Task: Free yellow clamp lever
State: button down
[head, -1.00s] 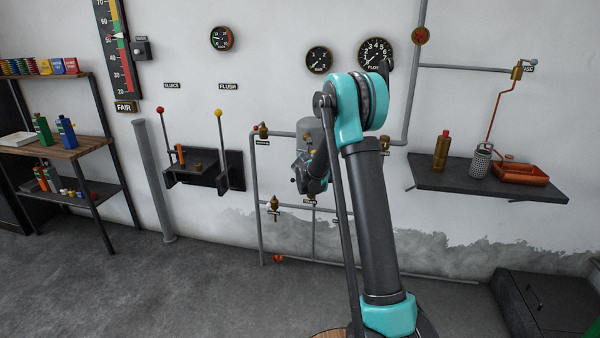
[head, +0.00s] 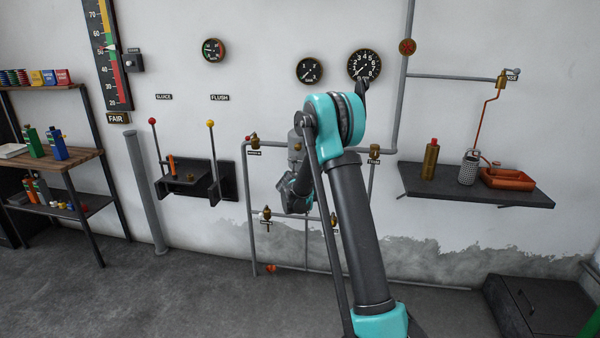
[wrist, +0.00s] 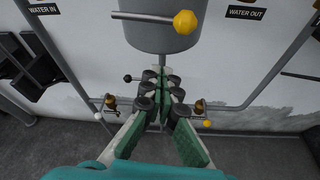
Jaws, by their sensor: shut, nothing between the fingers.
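A lever with a yellow faceted knob (wrist: 185,22) on a metal rod crosses the front of a grey cylinder (wrist: 160,35) in the wrist view. I take it for the yellow clamp lever; in the head view it cannot be made out behind my arm. My gripper (wrist: 163,80) is shut and empty, with its fingertips below the cylinder and the lever in the picture, apparently apart from both. In the head view my gripper (head: 298,198) is partly hidden by my arm, in front of the wall pipes. Another yellow-knobbed lever (head: 211,125) stands upright under the FLUSH sign.
Grey pipes (head: 251,220) with brass valves surround the gripper near the wall. A black bracket (head: 190,190) with a red-knobbed lever (head: 152,122) is to the left. A dark wall shelf (head: 475,188) is to the right. Open floor lies at the lower left.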

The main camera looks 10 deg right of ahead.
jog(key=f+v, duration=0.1)
jog(key=v, duration=0.9)
jog(key=s+d+m+g, duration=0.3)
jog(key=s+d+m, duration=0.2)
jog(key=s+m, duration=0.45)
jog(key=s+d+m+g, duration=0.2)
jog(key=s+d+m, duration=0.35)
jog(key=s, duration=0.65)
jog(key=s+a+f+m+g+y, duration=0.1)
jog(key=s+f+m, duration=0.3)
jog(key=s+m, duration=0.4)
jog(key=s+a+f+m+g+y, duration=0.2)
jog(key=s+m, duration=0.5)
jog(key=s, duration=1)
notch_tip(320, 180, down, 2)
jog(key=shift+s+f+m+g, duration=0.2)
jog(key=shift+s+m+g, duration=0.15)
jog(key=shift+g, duration=0.45)
jog(key=shift+w+d, duration=0.1)
